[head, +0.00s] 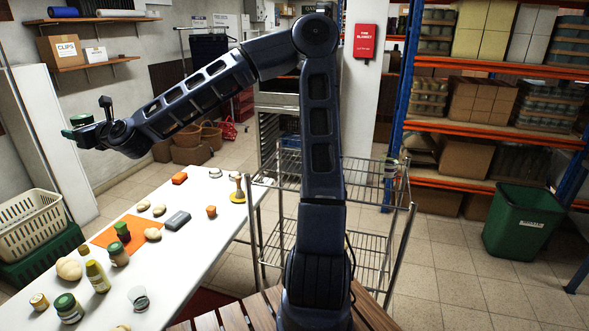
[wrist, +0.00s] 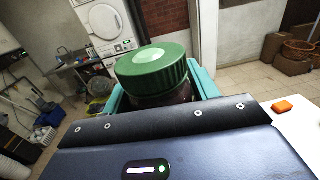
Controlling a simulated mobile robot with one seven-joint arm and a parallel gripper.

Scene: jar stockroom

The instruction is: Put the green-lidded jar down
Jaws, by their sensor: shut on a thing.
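The green-lidded jar (wrist: 155,72) is between the teal fingers of my gripper (wrist: 158,92) in the wrist view. Its ribbed green lid faces up toward the camera; most of its dark body is hidden by the gripper. In the head view my gripper (head: 80,128) is high at the left, raised above the far left side of the white table (head: 190,235). A small green patch of the lid (head: 81,119) shows there. My gripper is shut on the jar, well clear of the tabletop.
An orange mat (head: 105,239) on the table bears a small green-topped item (head: 122,231).

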